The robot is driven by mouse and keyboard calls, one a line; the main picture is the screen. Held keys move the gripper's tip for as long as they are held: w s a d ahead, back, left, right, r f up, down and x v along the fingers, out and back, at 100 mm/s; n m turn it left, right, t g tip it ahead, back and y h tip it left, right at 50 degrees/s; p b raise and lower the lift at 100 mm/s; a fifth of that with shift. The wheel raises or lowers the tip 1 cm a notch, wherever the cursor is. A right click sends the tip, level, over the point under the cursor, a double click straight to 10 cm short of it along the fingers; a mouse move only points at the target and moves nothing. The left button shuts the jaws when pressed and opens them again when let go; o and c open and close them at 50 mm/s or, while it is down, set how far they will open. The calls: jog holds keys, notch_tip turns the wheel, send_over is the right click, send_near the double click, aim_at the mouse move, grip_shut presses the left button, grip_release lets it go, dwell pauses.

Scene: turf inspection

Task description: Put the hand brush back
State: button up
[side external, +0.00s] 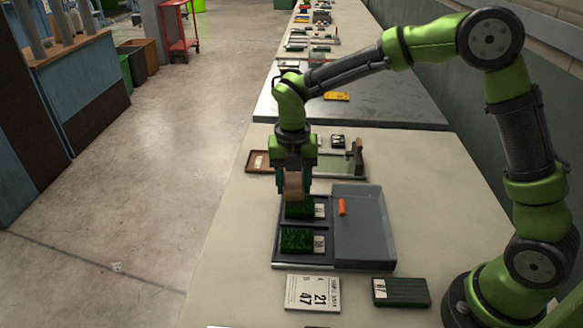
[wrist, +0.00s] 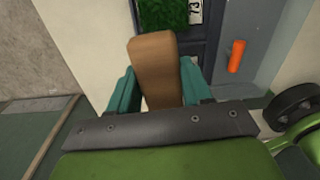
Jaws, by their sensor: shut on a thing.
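My gripper (side external: 293,190) points down over the left side of a grey tray (side external: 285,265). Its teal fingers, also in the wrist view (wrist: 158,88), are shut on a tan wooden block-like piece, which I take to be the hand brush (wrist: 153,60). In the side view the brush (side external: 293,184) shows as a brown block between the fingers, just above or at the rear turf sample (side external: 298,210). Whether it touches the turf cannot be told. Bristles are not visible. A second turf sample (side external: 297,240) lies nearer in the tray, with a label beside it.
An orange cylinder (side external: 341,207) lies in the tray's right section. A printed card (side external: 312,292) and a dark green block (side external: 400,292) lie in front. Behind are a brown-rimmed tray (side external: 256,161) and a flat item with a brown handle (side external: 358,149). The bench's left strip is clear.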

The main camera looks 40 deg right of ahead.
jog(key=shift+m, duration=0.3)
jog(key=s+a+f, duration=0.1)
jog(key=s, duration=0.1)
jog(key=s+a+f, duration=0.1)
jog(key=s+f, duration=0.1)
jog(key=s, duration=0.1)
jog(key=s+a+f, duration=0.1)
jog(key=s, duration=0.1)
jog(key=shift+s+a+f, duration=0.1)
jog(key=shift+s+f, duration=0.05)
jog(key=shift+f, duration=0.2)
send_over(244, 225)
jog(key=shift+f, duration=2.55)
jog(key=shift+f, duration=0.2)
jog(key=o, duration=0.9)
jog(key=shift+r, duration=0.15)
